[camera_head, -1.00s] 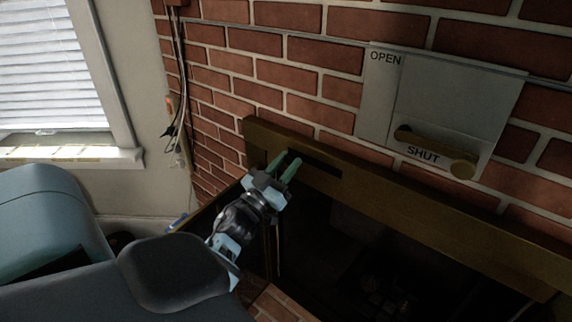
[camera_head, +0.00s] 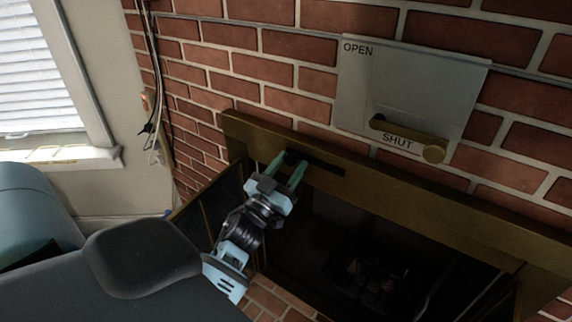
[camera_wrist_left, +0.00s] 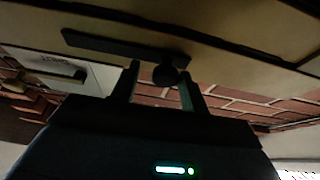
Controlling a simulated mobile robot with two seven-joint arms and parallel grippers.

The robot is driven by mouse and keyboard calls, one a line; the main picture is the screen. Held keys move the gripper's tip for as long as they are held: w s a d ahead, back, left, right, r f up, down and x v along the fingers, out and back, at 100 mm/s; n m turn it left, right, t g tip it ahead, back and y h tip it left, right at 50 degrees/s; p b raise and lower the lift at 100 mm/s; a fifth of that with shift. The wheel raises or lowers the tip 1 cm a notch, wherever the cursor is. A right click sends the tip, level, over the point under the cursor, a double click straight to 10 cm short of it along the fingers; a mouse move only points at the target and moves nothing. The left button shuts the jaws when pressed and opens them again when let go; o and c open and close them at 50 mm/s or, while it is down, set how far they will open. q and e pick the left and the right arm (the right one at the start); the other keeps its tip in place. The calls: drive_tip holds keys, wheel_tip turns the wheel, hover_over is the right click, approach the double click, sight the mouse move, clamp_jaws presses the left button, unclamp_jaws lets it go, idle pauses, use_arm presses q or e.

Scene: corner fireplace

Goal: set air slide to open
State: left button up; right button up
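A brass-coloured frame (camera_head: 420,205) around the fireplace has a dark slot (camera_head: 325,166). In the left wrist view the slot (camera_wrist_left: 110,42) has a round dark knob (camera_wrist_left: 165,75) near its right end, which is the left end in the head view. My left gripper (camera_head: 288,168) is open at that end, its green fingers reaching up to the frame. In the wrist view its fingers (camera_wrist_left: 158,88) stand on either side of the knob, with a visible gap on the knob's left. I cannot tell whether either touches it. My right gripper is not in view.
A pale plate (camera_head: 425,85) labelled OPEN at its upper left and SHUT below is on the brick wall. Its brass handle (camera_head: 405,130) lies along SHUT. The dark firebox (camera_head: 350,250) is below the frame. Cables (camera_head: 155,90) and a window (camera_head: 40,80) are at left.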

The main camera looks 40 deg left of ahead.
use_arm(q)
drive_tip(key=shift+o, duration=0.2)
drive_tip(key=shift+a, duration=0.1)
drive_tip(key=shift+s+f, duration=0.25)
drive_tip(key=shift+s, duration=0.1)
drive_tip(key=b+v, duration=0.1)
drive_tip(key=v, duration=0.6)
drive_tip(key=shift+r, duration=0.1)
